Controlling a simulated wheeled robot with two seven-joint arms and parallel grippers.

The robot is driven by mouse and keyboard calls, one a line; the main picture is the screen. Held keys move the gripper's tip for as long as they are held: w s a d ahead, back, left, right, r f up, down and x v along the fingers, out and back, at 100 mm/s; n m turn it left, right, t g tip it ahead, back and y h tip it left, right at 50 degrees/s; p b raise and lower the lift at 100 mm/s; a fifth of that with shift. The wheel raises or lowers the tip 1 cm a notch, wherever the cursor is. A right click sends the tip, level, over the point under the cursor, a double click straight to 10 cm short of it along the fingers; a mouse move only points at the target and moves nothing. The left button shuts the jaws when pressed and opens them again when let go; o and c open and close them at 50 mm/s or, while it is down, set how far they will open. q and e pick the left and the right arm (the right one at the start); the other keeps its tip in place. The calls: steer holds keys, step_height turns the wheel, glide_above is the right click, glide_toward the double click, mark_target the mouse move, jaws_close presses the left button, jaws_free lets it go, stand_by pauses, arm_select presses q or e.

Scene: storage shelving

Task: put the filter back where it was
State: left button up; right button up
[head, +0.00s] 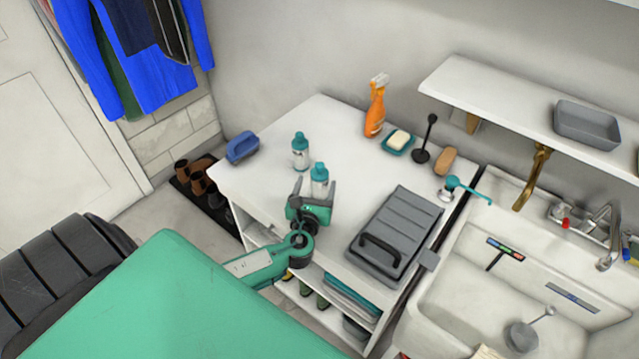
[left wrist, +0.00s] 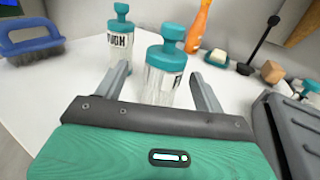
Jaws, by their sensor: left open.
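Two clear cylinders with teal caps stand upright on the white counter. The nearer cylinder (head: 319,174) has a label beginning with F, partly cut off, in the left wrist view (left wrist: 165,72). The farther cylinder (head: 300,152) stands behind it to the left; its label reads "...UGH" in the left wrist view (left wrist: 120,38). I cannot tell for certain which is the filter. My left gripper (head: 315,184) is open, its fingers pointing toward the nearer cylinder, one on each side in the left wrist view (left wrist: 160,72). Contact is not visible. My right gripper is not in view.
A grey lidded case (head: 398,225) lies right of the gripper. A blue brush (head: 242,147) sits at the counter's left corner. A white sink (head: 450,318) is at right.

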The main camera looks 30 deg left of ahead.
mark_target(321, 175)
arm_select(q)
steer(key=x, duration=0.3)
steer(key=p+x, duration=0.1)
steer(key=shift+w+d+r, duration=0.15)
steer(key=shift+w+r, duration=0.1)
steer(key=shift+w, duration=0.35)
steer(key=c, duration=0.4)
steer(key=shift+f, duration=0.1)
steer(key=c, duration=0.7)
steer(key=shift+c, duration=0.7)
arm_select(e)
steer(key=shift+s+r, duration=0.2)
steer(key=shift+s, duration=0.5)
